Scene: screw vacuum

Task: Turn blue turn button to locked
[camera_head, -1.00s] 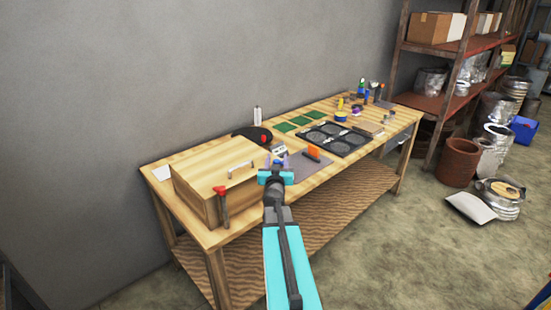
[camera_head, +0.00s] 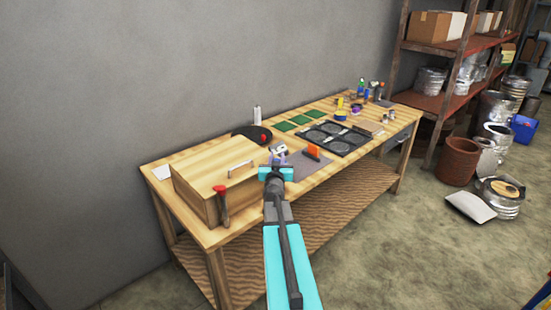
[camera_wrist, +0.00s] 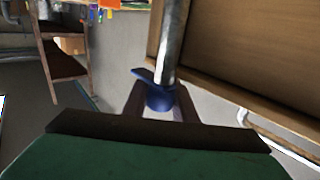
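The blue turn button (camera_wrist: 160,97) shows in the wrist view at the foot of a grey metal cylinder (camera_wrist: 172,40). Its flat lever points to the upper left. The two dark fingers of my gripper (camera_wrist: 161,102) stand apart on either side of the button's round body. I cannot tell whether they touch it. In the head view my gripper (camera_head: 275,172) is over the front part of the workbench (camera_head: 330,185), beside a small white and purple item (camera_head: 279,153). The button is not clearly visible in the head view.
A wooden box with a handle (camera_head: 215,190) stands left of my gripper. A red-topped tool (camera_head: 221,200) is at its front. An orange item (camera_head: 313,152) on a grey mat and a black tray (camera_head: 335,138) lie to the right. A wall is behind the bench.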

